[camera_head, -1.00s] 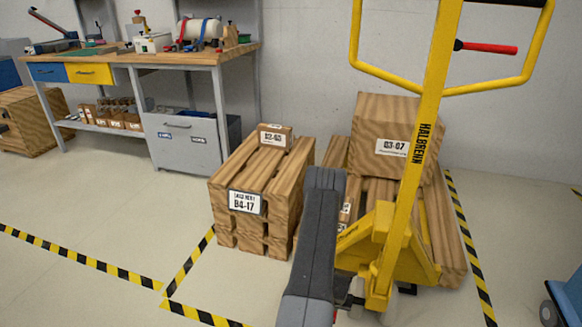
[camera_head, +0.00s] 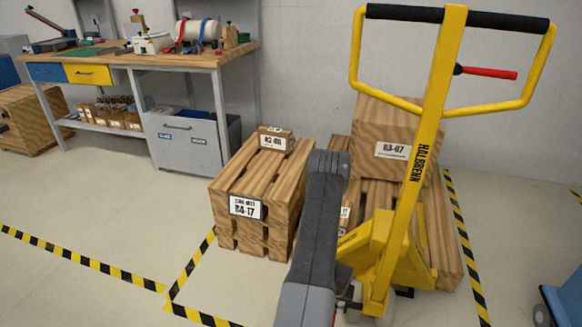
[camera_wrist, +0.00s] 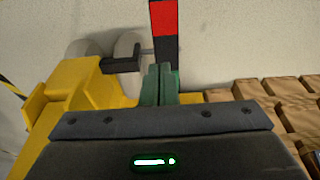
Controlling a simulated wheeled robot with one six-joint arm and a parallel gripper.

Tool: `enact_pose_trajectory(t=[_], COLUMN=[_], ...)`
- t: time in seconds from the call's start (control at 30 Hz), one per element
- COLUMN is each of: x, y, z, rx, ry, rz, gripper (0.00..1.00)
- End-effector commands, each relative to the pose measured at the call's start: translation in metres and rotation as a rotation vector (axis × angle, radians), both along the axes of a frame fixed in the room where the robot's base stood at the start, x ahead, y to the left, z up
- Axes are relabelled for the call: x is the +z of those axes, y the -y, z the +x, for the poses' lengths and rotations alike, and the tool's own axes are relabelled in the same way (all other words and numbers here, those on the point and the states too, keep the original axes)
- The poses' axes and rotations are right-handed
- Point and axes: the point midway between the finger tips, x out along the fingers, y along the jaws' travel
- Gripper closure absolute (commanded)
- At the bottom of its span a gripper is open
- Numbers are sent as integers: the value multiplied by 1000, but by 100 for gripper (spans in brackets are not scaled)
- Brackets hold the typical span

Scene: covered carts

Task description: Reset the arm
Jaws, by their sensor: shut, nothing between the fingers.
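My arm shows in the head view, rising from the bottom edge in front of the crates. My gripper (camera_wrist: 160,84) shows in the wrist view as green fingers pressed together with nothing between them. Beyond the fingertips are a red and black upright part (camera_wrist: 165,30) and yellow metal of the pallet jack (camera_wrist: 75,100). In the head view the yellow pallet jack (camera_head: 408,195) stands right of my arm, handle upright. The gripper's fingers are not visible in the head view.
A wooden crate (camera_head: 250,190) with a small box (camera_head: 275,140) on top stands left of my arm. A larger box (camera_head: 385,145) sits on wooden slats behind the jack. A workbench (camera_head: 150,60) stands at the back left. Striped tape (camera_head: 80,260) marks the open floor.

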Motion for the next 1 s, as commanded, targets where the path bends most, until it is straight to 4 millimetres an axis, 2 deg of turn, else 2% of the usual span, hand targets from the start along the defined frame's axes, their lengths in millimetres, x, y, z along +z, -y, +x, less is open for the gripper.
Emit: enact_pose_trajectory(t=[0.1,0.2,0.73,1.0], x=[16,22,27,48], y=[-1,-1,-2,-3], z=[-3,-4,-4,9], rx=[0,0,3,41], ry=[0,0,1,9], rz=[0,0,0,3], gripper=[100,100,100,100])
